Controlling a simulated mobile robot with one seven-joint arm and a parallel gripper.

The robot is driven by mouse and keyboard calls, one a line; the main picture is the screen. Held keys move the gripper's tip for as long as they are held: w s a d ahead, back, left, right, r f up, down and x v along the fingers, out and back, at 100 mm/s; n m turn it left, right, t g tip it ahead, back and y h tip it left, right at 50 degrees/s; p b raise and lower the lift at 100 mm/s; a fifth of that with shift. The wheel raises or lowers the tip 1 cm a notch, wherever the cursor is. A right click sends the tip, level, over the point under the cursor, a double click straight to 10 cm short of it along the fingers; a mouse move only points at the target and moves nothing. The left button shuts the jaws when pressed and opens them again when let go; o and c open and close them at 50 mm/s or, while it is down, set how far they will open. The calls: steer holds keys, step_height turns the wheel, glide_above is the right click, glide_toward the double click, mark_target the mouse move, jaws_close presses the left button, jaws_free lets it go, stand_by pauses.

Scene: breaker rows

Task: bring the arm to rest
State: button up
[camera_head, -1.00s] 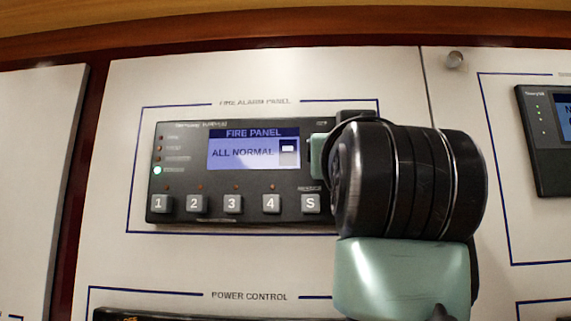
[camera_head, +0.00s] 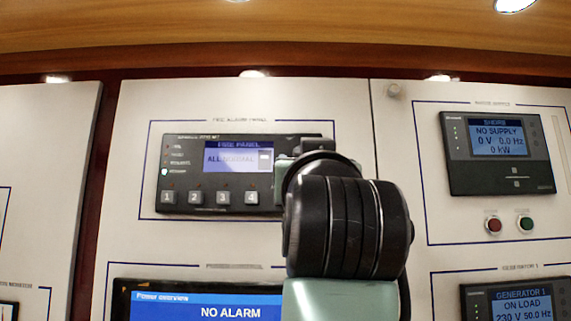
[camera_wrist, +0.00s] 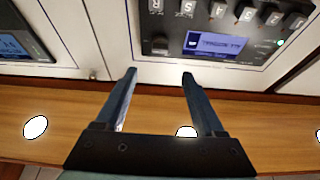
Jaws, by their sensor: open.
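My gripper (camera_wrist: 160,75) shows in the wrist view with its two dark fingers apart and nothing between them. In the head view my arm's black and pale green wrist hides the right end of the fire panel, and the fingers are hidden. The fire panel (camera_head: 190,150) reads "ALL NORMAL", with numbered buttons 1 to 4 below its screen. It shows upside down in the wrist view (camera_wrist: 260,45).
A shore supply display (camera_head: 500,180) reads "NO SUPPLY", with a red button (camera_head: 493,226) and a green button (camera_head: 525,224) below. A generator display (camera_head: 520,303) reads "ON LOAD". A power overview screen (camera_head: 200,312) reads "NO ALARM". A wooden ledge (camera_head: 280,30) with lights runs above.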

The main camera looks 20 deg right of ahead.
steer(key=shift+w, duration=0.15)
steer(key=s+a+f+n+t+y+b, duration=0.3)
steer(key=s+a+f+t+y+b, duration=0.1)
steer(key=s+a+f, duration=1.1)
steer(key=shift+s+a+f+t+y, duration=0.35)
steer(key=shift+t+y, duration=0.45)
steer(key=shift+y, duration=0.3)
steer(key=shift+w+d, duration=0.1)
